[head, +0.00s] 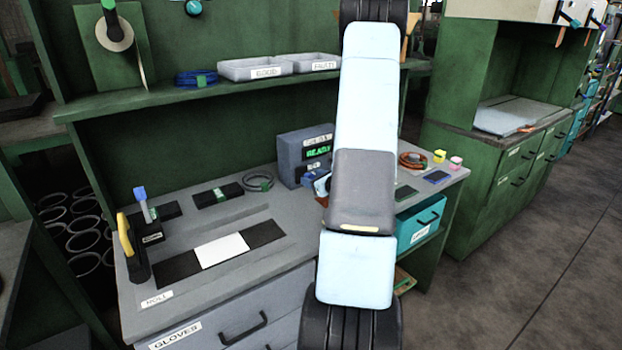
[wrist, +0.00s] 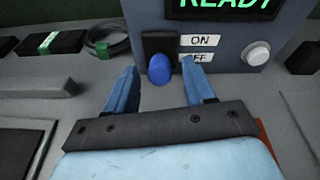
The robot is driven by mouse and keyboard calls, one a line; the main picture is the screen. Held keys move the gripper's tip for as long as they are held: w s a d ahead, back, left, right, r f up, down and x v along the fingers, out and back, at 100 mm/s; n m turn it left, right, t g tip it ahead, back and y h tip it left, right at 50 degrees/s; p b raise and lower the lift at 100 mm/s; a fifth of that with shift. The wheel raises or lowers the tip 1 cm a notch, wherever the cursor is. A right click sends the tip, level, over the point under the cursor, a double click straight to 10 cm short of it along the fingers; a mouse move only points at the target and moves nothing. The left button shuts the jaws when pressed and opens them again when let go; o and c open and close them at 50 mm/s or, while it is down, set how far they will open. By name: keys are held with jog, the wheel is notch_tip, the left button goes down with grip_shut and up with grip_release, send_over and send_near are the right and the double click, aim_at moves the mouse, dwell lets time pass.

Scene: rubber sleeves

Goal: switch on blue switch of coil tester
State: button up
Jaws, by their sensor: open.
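The coil tester (head: 291,155) is a grey box on the bench with a green READY display; my arm partly covers its right side in the head view. In the wrist view its front panel (wrist: 228,63) fills the upper right. The blue switch (wrist: 160,69) is a rounded blue lever on a dark plate, left of the ON and OFF labels (wrist: 198,48). It points down toward me, nearer the OFF level. My gripper (wrist: 160,80) is open, with one blue finger on each side of the switch. Whether either finger touches it I cannot tell.
A white round button (wrist: 258,53) sits right of the labels. A coiled cable (wrist: 108,40) and a black block with a green band (wrist: 52,42) lie left of the tester. A yellow-handled tool (head: 127,243) stands at the bench's left end.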

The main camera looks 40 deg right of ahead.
jog(key=v, duration=1.1)
jog(key=shift+s, duration=0.25)
